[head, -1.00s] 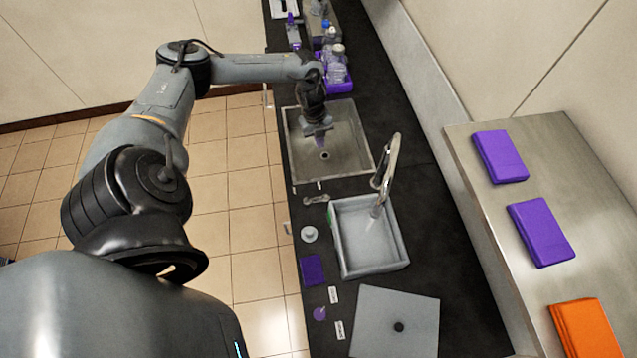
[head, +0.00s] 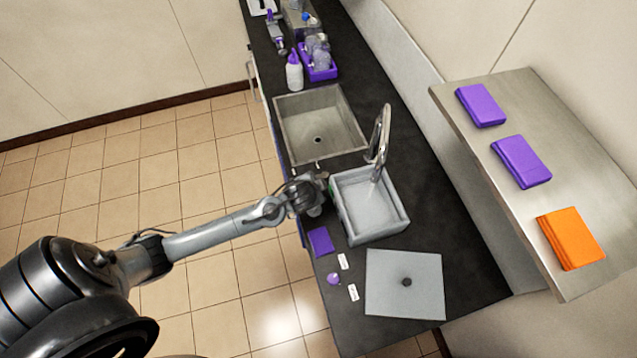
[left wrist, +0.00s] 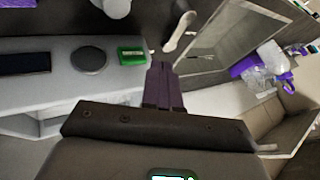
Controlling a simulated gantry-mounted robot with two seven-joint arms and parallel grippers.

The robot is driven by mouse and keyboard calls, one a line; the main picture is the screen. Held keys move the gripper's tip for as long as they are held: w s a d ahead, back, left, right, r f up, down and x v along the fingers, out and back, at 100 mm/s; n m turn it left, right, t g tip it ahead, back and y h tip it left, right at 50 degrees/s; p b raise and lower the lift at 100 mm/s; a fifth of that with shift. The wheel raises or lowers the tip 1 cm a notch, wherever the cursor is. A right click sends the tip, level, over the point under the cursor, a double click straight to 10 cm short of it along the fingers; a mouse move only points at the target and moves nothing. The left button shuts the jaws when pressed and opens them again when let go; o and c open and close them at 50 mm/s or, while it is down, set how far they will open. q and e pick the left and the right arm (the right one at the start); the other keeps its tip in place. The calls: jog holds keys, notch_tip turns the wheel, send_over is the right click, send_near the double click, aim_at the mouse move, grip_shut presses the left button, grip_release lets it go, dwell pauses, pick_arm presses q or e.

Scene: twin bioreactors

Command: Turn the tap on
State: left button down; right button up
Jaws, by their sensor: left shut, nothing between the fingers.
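The tap is a tall curved chrome spout (head: 379,140) that rises at the back of a square light-grey basin unit (head: 368,238). In the left wrist view, a pale lever (left wrist: 180,32) stands just beyond my fingertips; I cannot tell whether they touch it. My left gripper (head: 322,187) is at the left side of the basin unit and hides the lever in the head view. Its purple fingers (left wrist: 162,72) are together and empty. A green button (left wrist: 131,56) on the unit's side is just left of the fingertips. My right gripper is out of view.
A sunken steel sink (head: 291,140) lies behind the gripper. A white spray bottle (head: 294,73) and a purple rack (head: 321,74) stand farther back. A grey plate (head: 385,290) and purple pad (head: 320,241) lie in front. A raised shelf (head: 500,215) is at right.

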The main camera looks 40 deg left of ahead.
pick_arm(q)
jog(key=x, duration=0.9)
jog(key=shift+f+b, duration=0.15)
jog(key=shift+b, duration=0.15)
jog(key=shift+w+a+n, duration=0.3)
jog(key=shift+w+a, duration=0.1)
jog(key=shift+a, duration=0.05)
